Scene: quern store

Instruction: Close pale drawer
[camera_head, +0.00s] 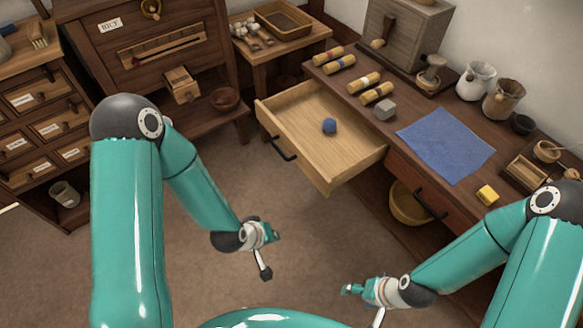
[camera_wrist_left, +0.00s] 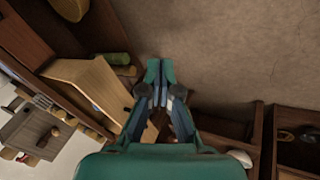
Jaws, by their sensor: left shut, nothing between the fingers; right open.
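The pale drawer (camera_head: 345,155) is pulled well out of the dark wooden bench in the head view. Its front bears a dark bar handle (camera_head: 283,148) and faces the lower left. A small blue ball (camera_head: 329,126) lies inside it. My left gripper (camera_head: 275,234) is shut and empty, below and in front of the drawer front in the picture, apart from it. In the left wrist view its fingers (camera_wrist_left: 160,75) are together, with the pale drawer (camera_wrist_left: 92,80) to their left. My right gripper (camera_head: 346,289) is open and empty, lower in the picture, apart from the drawer.
A darker drawer (camera_head: 405,178) beside the pale one is shut. Floor before the drawer is clear.

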